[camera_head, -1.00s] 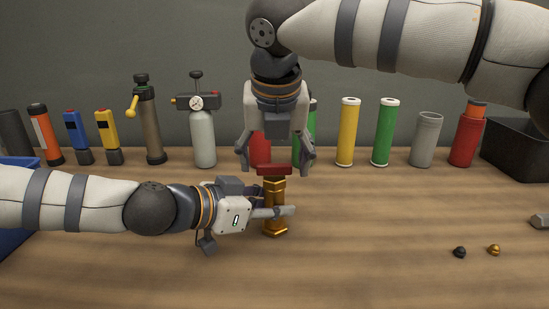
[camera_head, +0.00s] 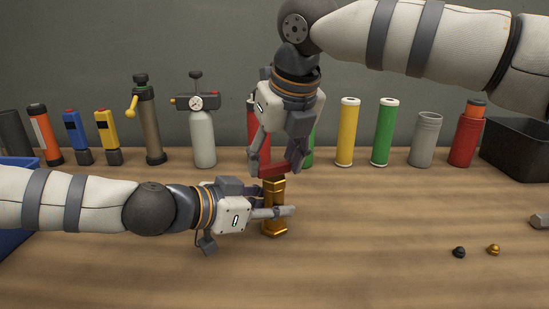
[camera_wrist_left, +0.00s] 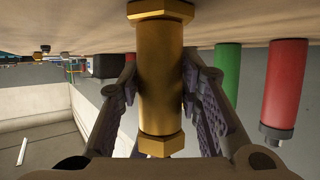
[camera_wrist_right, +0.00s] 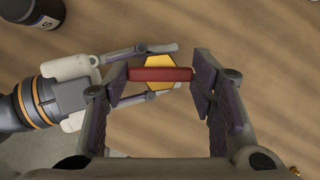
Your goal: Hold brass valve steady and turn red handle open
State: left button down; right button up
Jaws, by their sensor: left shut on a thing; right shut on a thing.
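The brass valve (camera_head: 274,222) stands upright on the table in the middle of the head view. It also shows large in the left wrist view (camera_wrist_left: 160,75). My left gripper (camera_head: 272,211) is shut around the valve's body from the left, a finger on each side. The red handle (camera_head: 272,171) sits on top of the valve. In the right wrist view the handle (camera_wrist_right: 160,74) lies across the hexagonal brass top. My right gripper (camera_head: 277,168) comes from above and is shut on the handle, its fingers at the handle's two ends.
A row of cylinders stands at the back, including a yellow one (camera_head: 348,132), a green one (camera_head: 385,132) and a gauge bottle (camera_head: 203,137). A black bin (camera_head: 520,148) is at the far right. Two small caps (camera_head: 493,250) lie at front right.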

jog(key=n+g+y, duration=0.1)
jog(key=n, duration=0.5)
jog(key=shift+w+d+g+y, duration=0.1)
jog(key=shift+d+g+y, duration=0.05)
jog(key=shift+g+y, duration=0.25)
jog(key=n+g, duration=0.1)
jog(key=n, duration=0.2)
jog(key=shift+w+n, duration=0.1)
jog(key=shift+n, duration=0.3)
jog(key=shift+w+n+g+y, duration=0.1)
jog(key=shift+n+g+y, duration=0.2)
jog(key=shift+n+g, duration=0.85)
jog(key=shift+n+t, duration=0.35)
jog(key=shift+n, duration=0.4)
jog(key=o, duration=1.2)
jog(key=shift+c, duration=0.2)
jog(key=shift+d+r, duration=0.1)
